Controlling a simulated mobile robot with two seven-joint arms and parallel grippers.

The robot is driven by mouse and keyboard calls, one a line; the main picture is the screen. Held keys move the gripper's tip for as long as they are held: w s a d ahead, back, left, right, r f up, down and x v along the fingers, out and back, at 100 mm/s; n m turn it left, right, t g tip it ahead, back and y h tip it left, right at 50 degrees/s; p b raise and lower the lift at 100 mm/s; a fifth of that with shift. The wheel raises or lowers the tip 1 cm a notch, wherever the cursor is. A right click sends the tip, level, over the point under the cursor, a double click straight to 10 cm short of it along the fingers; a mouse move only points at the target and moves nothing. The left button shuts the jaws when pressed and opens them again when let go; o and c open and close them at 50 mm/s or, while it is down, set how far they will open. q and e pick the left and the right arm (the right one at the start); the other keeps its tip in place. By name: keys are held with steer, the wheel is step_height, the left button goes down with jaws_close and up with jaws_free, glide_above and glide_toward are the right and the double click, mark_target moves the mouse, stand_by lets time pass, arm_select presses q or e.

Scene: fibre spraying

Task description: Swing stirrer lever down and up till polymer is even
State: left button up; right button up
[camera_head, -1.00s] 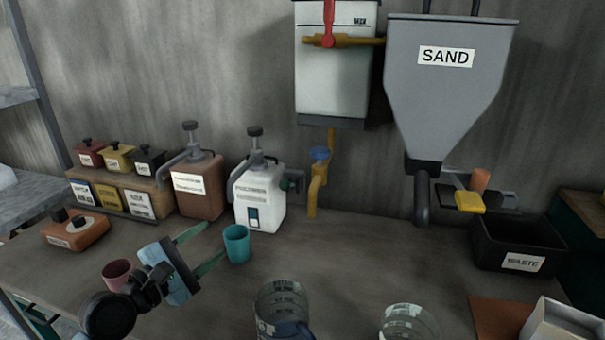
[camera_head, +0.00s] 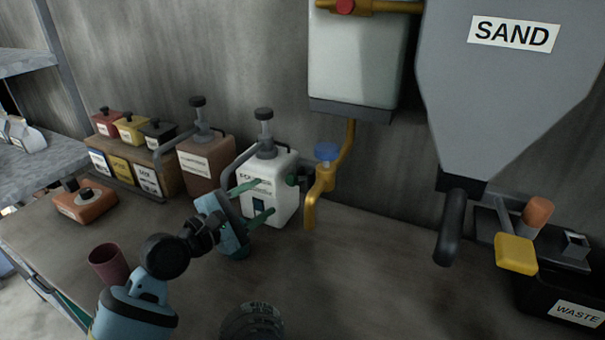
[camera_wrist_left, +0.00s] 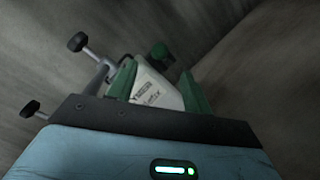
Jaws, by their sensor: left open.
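The knob also shows in the left wrist view (camera_wrist_left: 158,52), beyond the fingers. My left gripper (camera_head: 257,200) is open in front of the jug, its green fingers pointing at it. In the left wrist view the jug (camera_wrist_left: 155,92) appears between the fingers, with no clear contact. The polymer inside is hidden. My right gripper is out of view.
A yellow tap (camera_head: 313,195) with a blue handle is close right of the knob. A brown jug (camera_head: 207,160) stands left. The sand hopper (camera_head: 510,90) hangs right, above the waste bin (camera_head: 560,300).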

mark_target(290, 181)
arm_select(q)
steer(key=b+x, duration=0.1)
steer(key=x, duration=1.1)
jaws_close()
